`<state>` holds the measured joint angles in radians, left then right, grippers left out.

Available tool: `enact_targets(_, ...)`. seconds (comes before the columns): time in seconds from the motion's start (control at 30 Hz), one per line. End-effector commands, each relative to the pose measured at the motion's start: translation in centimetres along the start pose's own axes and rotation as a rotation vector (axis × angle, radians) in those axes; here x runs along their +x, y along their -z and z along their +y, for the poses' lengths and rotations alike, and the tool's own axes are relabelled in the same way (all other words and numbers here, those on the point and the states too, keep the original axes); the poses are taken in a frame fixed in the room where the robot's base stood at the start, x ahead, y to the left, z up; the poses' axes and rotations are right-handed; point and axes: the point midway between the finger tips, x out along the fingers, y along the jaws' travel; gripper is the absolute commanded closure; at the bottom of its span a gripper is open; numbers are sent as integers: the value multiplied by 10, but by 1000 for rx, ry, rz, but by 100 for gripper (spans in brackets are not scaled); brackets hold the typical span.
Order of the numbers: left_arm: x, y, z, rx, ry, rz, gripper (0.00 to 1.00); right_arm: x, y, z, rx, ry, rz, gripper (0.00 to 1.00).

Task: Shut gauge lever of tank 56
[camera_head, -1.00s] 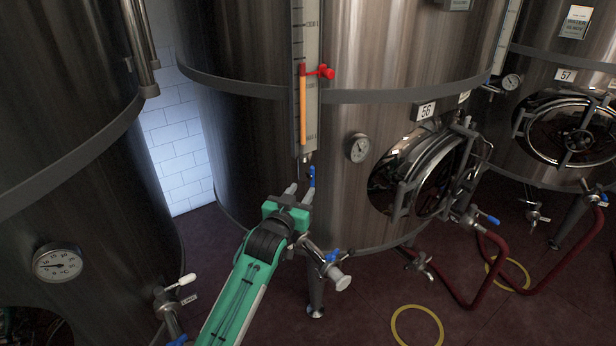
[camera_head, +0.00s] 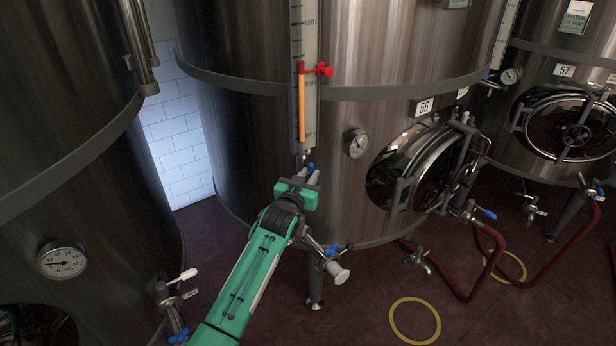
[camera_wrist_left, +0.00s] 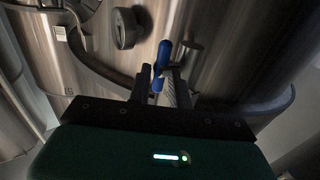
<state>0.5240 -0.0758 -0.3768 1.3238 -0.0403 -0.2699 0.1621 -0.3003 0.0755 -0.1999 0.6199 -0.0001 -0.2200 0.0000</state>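Tank 56 (camera_head: 371,130) stands in the middle of the head view, with a "56" plate (camera_head: 424,107). Its level gauge (camera_head: 305,80) has an orange column and a red marker (camera_head: 319,69). The blue gauge lever (camera_head: 310,167) is at the gauge's foot, partly hidden by my fingers. In the left wrist view the blue lever (camera_wrist_left: 162,56) points up, its lower part between my fingertips. My left gripper (camera_head: 308,176) is open at the lever; the left wrist view also shows it (camera_wrist_left: 160,82). I cannot tell whether the fingers touch the lever. My right gripper is out of view.
A dial thermometer (camera_head: 357,143) and a round manway door (camera_head: 425,168) are right of the gauge. A blue-handled valve (camera_head: 333,256) sits below my gripper. Another tank (camera_head: 65,170) stands close on the left. Red hoses (camera_head: 466,290) lie on the floor at right.

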Motion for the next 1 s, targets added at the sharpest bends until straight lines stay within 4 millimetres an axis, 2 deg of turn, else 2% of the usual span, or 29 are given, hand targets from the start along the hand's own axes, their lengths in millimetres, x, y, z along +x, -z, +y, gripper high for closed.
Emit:
enact_targets(0.03,0,0,0,0,0,0,90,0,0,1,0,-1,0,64)
enact_targets(0.1,0,0,0,0,0,0,100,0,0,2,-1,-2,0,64)
enact_targets(0.3,0,1,0,3,0,-5,100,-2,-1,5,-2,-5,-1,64)
enact_targets(0.47,0,4,0,24,0,-34,100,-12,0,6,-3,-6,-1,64)
enact_targets(0.67,1,11,0,84,0,-124,100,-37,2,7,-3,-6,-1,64)
enact_targets(1.0,4,17,2,254,0,-377,100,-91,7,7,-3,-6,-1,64)
